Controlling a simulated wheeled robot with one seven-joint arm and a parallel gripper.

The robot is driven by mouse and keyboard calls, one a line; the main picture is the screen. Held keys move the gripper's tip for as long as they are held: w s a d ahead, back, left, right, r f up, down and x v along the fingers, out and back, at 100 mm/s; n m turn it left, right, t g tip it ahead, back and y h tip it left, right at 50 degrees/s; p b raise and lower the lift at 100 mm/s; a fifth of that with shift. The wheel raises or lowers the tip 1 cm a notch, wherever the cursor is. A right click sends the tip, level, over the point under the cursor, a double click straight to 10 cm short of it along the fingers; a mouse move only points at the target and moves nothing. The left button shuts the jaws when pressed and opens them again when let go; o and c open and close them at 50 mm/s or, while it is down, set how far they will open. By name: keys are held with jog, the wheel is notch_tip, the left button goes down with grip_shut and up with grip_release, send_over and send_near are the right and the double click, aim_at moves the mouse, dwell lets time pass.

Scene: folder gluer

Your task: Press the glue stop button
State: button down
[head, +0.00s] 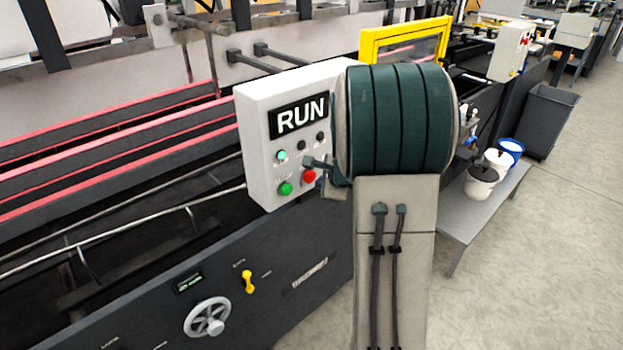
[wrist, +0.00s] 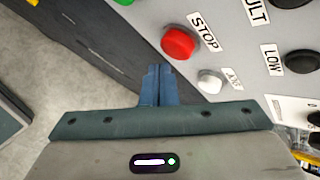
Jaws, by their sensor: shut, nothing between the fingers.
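A red round button (head: 309,176) sits low on the front of a white control box (head: 256,112) whose display reads RUN. The wrist view shows the red button (wrist: 179,42) beside a label reading STOP; I cannot read the word glue there. In the wrist view the fingertips (wrist: 158,70) lie just below and left of the button. I cannot tell whether they touch it. My arm hides the right part of the box.
A green button (head: 286,188) is left of the red one, with a lit green lamp (head: 281,156) above. A white button (wrist: 210,80) and a black knob (wrist: 301,62) are close by. A yellow frame (head: 405,42) stands behind. Pails are on a grey bench (head: 466,219) at right.

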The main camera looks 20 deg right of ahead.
jog(key=shift+w, duration=0.1)
jog(key=shift+w+a, duration=0.15)
jog(key=shift+w, duration=0.15)
jog(key=shift+w+a, duration=0.15)
jog(key=shift+w, duration=0.35)
dwell(0.8)
jog(key=shift+s, duration=0.1)
jog(key=shift+s+d+b, duration=0.3)
jog(key=shift+s+b, duration=0.2)
jog(key=shift+s, duration=0.3)
jog(key=s, duration=0.1)
jog(key=s+d+b, duration=0.1)
jog(key=s, duration=0.2)
jog(key=shift+s+d, duration=0.35)
dwell(0.7)
